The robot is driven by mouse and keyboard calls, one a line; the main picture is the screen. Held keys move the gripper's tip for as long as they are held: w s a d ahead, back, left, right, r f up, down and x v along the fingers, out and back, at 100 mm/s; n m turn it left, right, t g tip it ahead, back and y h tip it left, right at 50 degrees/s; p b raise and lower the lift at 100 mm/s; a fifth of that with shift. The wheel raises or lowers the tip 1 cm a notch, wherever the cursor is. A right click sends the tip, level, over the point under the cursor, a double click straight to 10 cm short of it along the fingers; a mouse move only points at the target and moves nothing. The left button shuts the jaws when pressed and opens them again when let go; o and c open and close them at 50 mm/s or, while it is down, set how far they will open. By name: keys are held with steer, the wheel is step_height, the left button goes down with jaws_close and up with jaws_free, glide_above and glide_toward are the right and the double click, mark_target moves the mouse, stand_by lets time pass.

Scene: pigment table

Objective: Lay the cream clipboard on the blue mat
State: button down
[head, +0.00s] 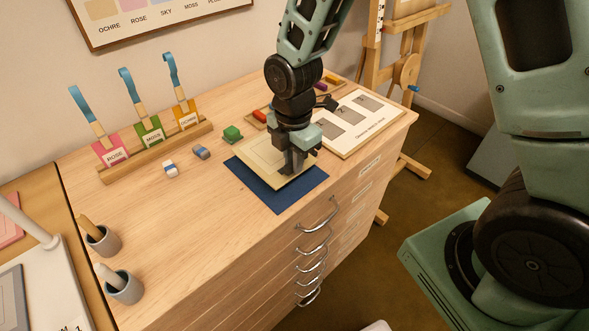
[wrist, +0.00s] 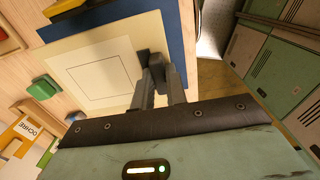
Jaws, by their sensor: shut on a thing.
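The cream clipboard (head: 262,156) lies flat over the blue mat (head: 277,198) near the front right of the wooden cabinet top. Blue shows along its left and front sides. My gripper (head: 291,168) is shut on the clipboard's right part, above the mat. In the wrist view the clipboard (wrist: 88,72) shows an outlined square on its face, and my gripper (wrist: 156,80) grips its edge beside a dark clip. The blue mat (wrist: 176,27) shows past that edge. I cannot tell whether the clipboard touches the mat or hovers just above it.
A cream board with grey squares (head: 352,125) is close on the right. A rack with labelled cards (head: 155,153) stands at the back left; two cups (head: 123,287) stand at the front left.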

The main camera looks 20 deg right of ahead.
steer(key=shift+f, duration=2.05)
steer(key=shift+f, duration=0.15)
steer(key=c, duration=1.4)
jaws_free()
step_height(320, 180, up, 12)
steer(key=shift+b, duration=0.45)
steer(key=s+a+r+m, duration=0.2)
steer(key=s+a+m, duration=0.1)
steer(key=s+m, duration=0.4)
steer(key=s+a+r+m, duration=0.2)
steer(key=s+m, duration=0.5)
steer(key=s, duration=0.6)
steer(key=shift+a+r+y, duration=0.3)
steer(key=shift+a+r, duration=0.1)
steer(key=shift+a, duration=0.3)
